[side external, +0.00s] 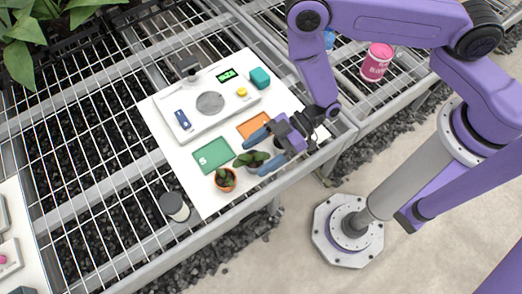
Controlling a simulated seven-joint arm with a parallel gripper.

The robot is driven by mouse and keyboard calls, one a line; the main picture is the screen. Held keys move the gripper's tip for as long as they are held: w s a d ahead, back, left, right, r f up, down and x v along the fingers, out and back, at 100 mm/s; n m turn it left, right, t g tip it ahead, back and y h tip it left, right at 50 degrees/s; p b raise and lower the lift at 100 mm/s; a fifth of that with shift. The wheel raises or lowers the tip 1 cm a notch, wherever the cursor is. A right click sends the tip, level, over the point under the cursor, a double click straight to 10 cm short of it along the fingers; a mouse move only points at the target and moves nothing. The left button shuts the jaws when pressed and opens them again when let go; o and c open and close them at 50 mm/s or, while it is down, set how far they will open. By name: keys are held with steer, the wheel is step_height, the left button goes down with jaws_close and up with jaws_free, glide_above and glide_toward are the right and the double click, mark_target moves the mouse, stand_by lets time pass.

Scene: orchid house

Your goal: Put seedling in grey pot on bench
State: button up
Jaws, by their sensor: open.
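A seedling with dark green leaves (248,159) stands near the front edge of the white board, in what looks like a grey pot mostly hidden by the leaves and my gripper. My gripper (253,160) is open, with one blue finger on each side of this seedling. I cannot tell whether the fingers touch it. A second seedling in a terracotta pot (225,183) stands to its left, close by. The wire-mesh bench (85,160) carries the board.
A green tray marked S (205,162) and an orange tray (250,130) lie beside the seedlings. A white device with a round grey plate (210,103) and a SIZE display stands behind. A dark-lidded jar (174,206) is at left, a pink tub (376,62) at upper right.

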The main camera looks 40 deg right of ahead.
steer(key=shift+s, duration=0.25)
steer(key=w+r+v, duration=0.1)
steer(key=v, duration=1.1)
steer(key=w+d+r+t+h, duration=0.2)
steer(key=d+r+h, duration=0.3)
steer(key=r+h, duration=0.5)
steer(key=s+d+r+m+g+h, duration=0.3)
steer(key=s+d+r, duration=0.8)
steer(key=s, duration=0.1)
steer(key=shift+s+d+r, duration=0.2)
steer(key=shift+s+d, duration=0.2)
